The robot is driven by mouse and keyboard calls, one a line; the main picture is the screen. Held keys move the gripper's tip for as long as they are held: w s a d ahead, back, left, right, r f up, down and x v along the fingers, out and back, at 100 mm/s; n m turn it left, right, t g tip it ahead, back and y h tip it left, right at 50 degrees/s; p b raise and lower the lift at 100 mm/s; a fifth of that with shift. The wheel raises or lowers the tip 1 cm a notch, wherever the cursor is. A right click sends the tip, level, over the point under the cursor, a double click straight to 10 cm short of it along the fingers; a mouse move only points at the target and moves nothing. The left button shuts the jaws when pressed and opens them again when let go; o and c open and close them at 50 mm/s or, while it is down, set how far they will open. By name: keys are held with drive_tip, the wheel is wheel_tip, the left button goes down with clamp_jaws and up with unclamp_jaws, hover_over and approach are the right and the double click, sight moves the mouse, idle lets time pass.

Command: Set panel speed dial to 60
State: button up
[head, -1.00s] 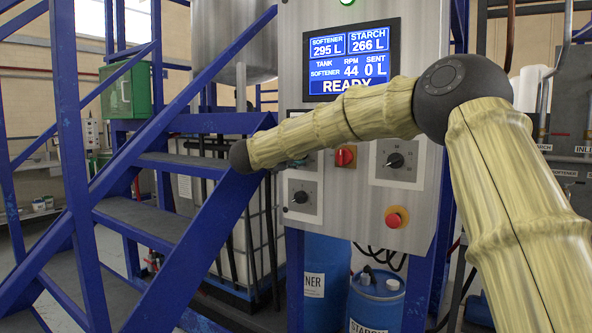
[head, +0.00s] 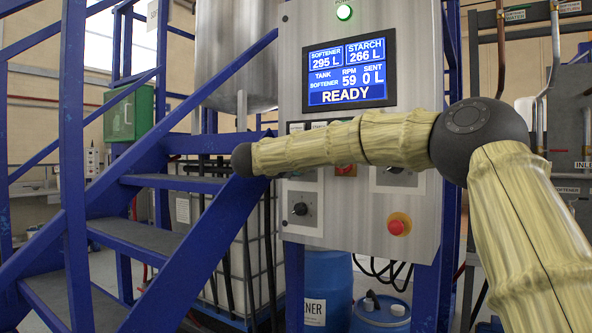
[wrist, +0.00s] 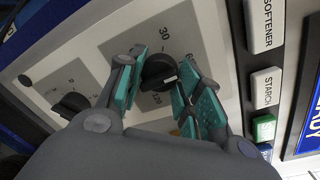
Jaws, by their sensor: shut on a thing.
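In the head view my arm hides the gripper and the held knob.
A second black dial (head: 299,209) sits lower on the panel; it also shows in the wrist view (wrist: 70,105). A red emergency button (head: 398,224) is at lower right. SOFTENER (wrist: 265,22) and STARCH (wrist: 266,88) labels lie beside the held dial. Blue stairs (head: 150,180) stand left.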

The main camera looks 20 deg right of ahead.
drive_tip(key=shift+f, duration=0.1)
drive_tip(key=o, duration=1.1)
drive_tip(key=shift+c, duration=0.2)
drive_tip(key=shift+s+a, duration=0.1)
drive_tip(key=v, duration=1.1)
drive_tip(key=shift+s+a, duration=0.25)
drive_tip(key=shift+s, duration=0.05)
